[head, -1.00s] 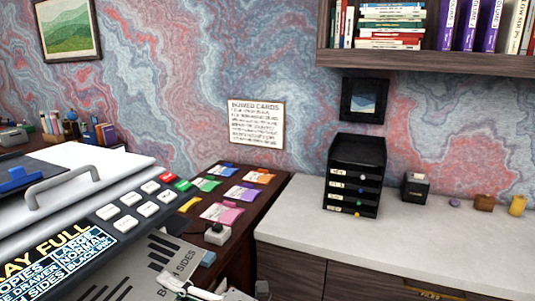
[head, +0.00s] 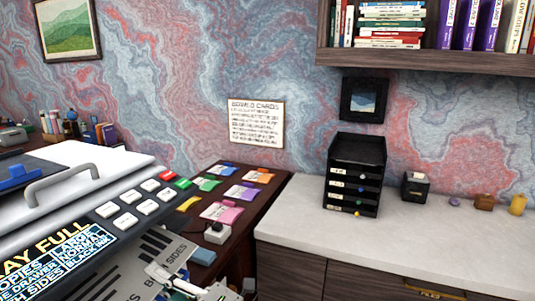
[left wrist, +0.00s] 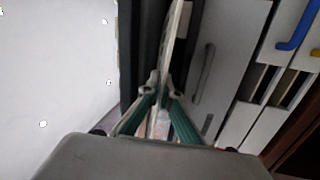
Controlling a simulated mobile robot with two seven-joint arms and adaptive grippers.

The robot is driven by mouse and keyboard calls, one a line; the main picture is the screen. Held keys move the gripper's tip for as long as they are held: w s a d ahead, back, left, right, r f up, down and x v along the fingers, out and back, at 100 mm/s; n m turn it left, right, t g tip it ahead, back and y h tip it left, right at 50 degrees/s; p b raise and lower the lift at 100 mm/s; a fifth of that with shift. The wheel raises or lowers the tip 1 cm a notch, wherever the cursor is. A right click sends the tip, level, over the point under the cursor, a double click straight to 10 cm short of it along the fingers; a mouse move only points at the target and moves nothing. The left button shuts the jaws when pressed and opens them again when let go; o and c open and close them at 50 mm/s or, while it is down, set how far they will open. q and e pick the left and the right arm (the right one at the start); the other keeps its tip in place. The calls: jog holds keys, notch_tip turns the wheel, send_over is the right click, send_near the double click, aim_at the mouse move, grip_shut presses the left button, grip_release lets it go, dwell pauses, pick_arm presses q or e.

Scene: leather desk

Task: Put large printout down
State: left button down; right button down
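My left gripper (head: 168,274) is low in the head view, in front of the grey copier panel marked "BOTH SIDES" (head: 130,268). In the left wrist view its teal-padded fingers (left wrist: 161,90) close together at their tips. A thin pale sheet, seen nearly edge-on, stands out beyond the tips; it looks like the large printout (left wrist: 176,35). Its printed face and full size cannot be made out. My right gripper is not in view.
The copier (head: 100,215) with its lit display fills the left. Right of it, a dark desk (head: 235,245) carries coloured cards (head: 222,211) and a small white-topped button box (head: 217,232). A black letter tray (head: 356,170) stands on the pale counter (head: 440,230), which has free room in front.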

aim_at(132, 248)
pick_arm(q)
jog(key=w+a+h, duration=0.1)
jog(key=a, duration=0.1)
jog(key=w+a+r+h+b, duration=0.1)
jog(key=w+a, duration=0.1)
jog(key=a, duration=0.1)
jog(key=w+a+r+b, duration=0.1)
jog(key=w+a, duration=0.1)
jog(key=shift+w+a+n+h, duration=0.2)
jog(key=shift+a+n+h, duration=0.1)
jog(key=shift+n+h, duration=0.1)
jog(key=shift+w+a+r+b, duration=0.15)
jog(key=shift+w+a+b, duration=0.15)
jog(key=shift+a, duration=0.35)
jog(key=shift+s, duration=0.1)
jog(key=shift+d, duration=0.1)
